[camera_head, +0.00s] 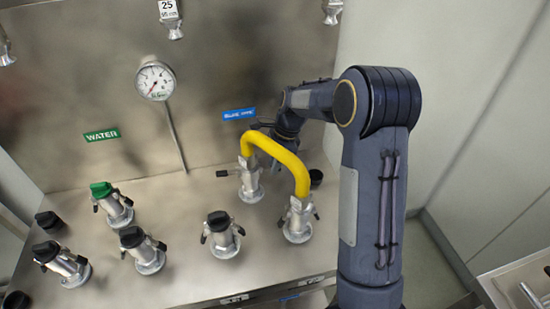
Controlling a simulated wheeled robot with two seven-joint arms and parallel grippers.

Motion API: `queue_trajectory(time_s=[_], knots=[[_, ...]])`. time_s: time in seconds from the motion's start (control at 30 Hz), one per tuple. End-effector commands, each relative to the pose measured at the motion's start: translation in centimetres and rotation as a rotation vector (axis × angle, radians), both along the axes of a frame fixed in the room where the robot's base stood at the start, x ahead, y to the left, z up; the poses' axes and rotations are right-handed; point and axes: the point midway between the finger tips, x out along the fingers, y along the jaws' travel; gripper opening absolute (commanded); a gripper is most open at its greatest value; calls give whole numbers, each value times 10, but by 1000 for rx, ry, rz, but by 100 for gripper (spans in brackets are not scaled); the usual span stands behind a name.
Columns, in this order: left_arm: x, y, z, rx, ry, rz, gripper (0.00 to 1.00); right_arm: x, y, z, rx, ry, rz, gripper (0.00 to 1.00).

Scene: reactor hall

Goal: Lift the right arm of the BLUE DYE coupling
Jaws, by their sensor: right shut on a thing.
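The BLUE DYE coupling (249,184) stands upright on the steel deck below its blue label (239,114). One end of a yellow hose (277,150) sits in it. Its left arm (224,173) sticks out sideways to the left. Its right arm is hidden behind the hose and my right gripper. My right gripper (272,133) is just behind the hose, at the coupling's upper right. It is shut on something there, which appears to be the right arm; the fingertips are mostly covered. My left gripper is not in view.
The hose's other end sits in a coupling (297,219) at the front right. A green-capped WATER coupling (112,203) and several black-capped ones stand to the left. A pressure gauge (155,80) rises behind. A metal tray (522,282) is at the lower right.

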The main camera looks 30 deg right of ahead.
Motion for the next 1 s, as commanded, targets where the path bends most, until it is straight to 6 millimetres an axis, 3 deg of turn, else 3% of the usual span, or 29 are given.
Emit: queue_trajectory(time_s=[0.03, 0.2, 0.63, 0.67, 0.8, 1.0], knots=[[0, 0, 21, 0, -1, 0, 40, -1, 3, 12, -42, 16, 7, 0], [0, 0, 43, 0, -1, 0, 40, 0, 5, 14, -181, 49, 7, 0], [0, 0, 45, 0, 0, 0, 40, 0, 4, 10, -244, 61, 0, 0], [0, 0, 45, 0, 0, 0, 40, 0, 4, 10, -244, 61, 0, 20], [0, 0, 45, 0, 0, 0, 40, 0, 4, 10, -244, 61, 1, 39], [0, 0, 45, 0, 0, 0, 40, 0, 4, 11, -243, 59, 1, 40]])
